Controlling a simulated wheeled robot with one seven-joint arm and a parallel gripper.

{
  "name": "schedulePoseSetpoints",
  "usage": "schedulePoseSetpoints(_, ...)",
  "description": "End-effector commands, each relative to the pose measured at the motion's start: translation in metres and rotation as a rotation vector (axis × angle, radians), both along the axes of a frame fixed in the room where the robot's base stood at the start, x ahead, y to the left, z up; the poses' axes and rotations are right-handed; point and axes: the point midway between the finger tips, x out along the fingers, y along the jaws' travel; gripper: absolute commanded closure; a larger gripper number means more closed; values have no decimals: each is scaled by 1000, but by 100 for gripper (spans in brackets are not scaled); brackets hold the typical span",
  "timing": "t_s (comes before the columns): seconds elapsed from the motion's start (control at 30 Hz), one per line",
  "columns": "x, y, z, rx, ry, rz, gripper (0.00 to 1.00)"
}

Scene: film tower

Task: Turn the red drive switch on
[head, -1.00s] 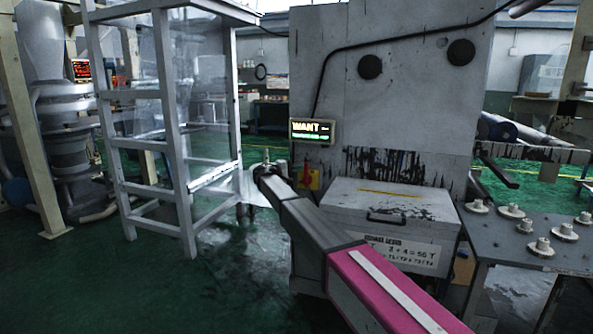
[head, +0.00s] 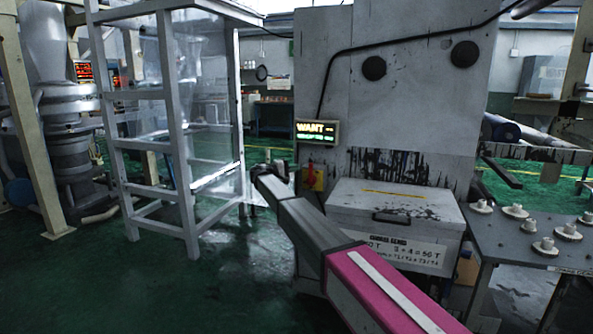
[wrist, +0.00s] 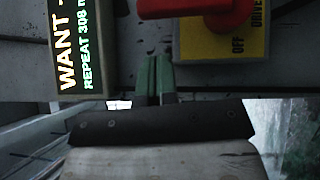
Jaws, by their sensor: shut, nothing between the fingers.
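The red drive switch (head: 311,172) sits on a yellow plate (head: 319,183) on the front of the grey machine, below the lit sign. In the wrist view the red switch handle (wrist: 185,8) shows at the top, cut by the frame edge, lying sideways across the yellow plate (wrist: 220,48). The plate bears the words OFF and DRIVE. My gripper (wrist: 154,62) has its green fingers shut and empty, just below and left of the handle in the wrist view, with no clear contact. In the head view my gripper (head: 268,166) is left of the switch.
The lit WANT sign (head: 317,131) is beside the switch. A white frame stand (head: 182,165) is at the left. A lidded grey box (head: 395,200) and a table (head: 490,245) with several pale gears are at the right. Green floor is open at front left.

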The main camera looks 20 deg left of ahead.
Motion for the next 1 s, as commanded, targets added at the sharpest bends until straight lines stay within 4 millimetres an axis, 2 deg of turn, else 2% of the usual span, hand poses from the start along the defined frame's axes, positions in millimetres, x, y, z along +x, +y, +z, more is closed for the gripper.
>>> schedulePoseSetpoints(0.3, -43, 52, 0, 0, 0, 2, 100)
schedulePoseSetpoints(0.5, -61, 73, 0, 0, 0, 1, 100)
schedulePoseSetpoints(1.0, -64, 77, 0, 0, 0, 0, 100)
